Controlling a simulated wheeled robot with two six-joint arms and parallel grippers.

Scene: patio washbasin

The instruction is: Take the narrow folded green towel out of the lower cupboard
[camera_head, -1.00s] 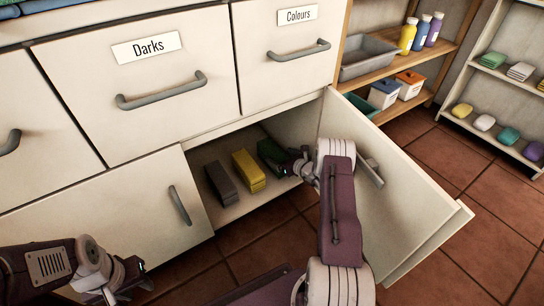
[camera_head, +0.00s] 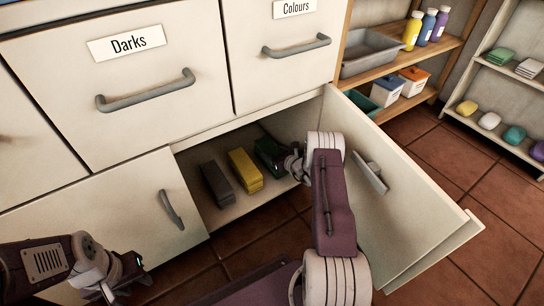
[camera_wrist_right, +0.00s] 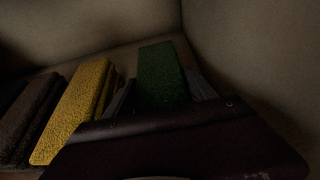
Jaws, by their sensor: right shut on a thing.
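The narrow folded green towel (camera_head: 269,153) stands in the open lower cupboard (camera_head: 237,205), at the right end of a row. It also shows in the right wrist view (camera_wrist_right: 162,72). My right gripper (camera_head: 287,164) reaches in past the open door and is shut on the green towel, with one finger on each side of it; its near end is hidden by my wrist. My left gripper (camera_head: 132,276) is empty, in front of the closed cupboard door at the lower left; its finger gap is unclear.
A yellow towel (camera_head: 245,170) and a grey-brown towel (camera_head: 217,184) stand left of the green one. The cupboard door (camera_head: 400,200) stands open beside my right arm. Drawers (camera_head: 120,65) are above. Shelves with a grey basin (camera_head: 368,54) are at the right.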

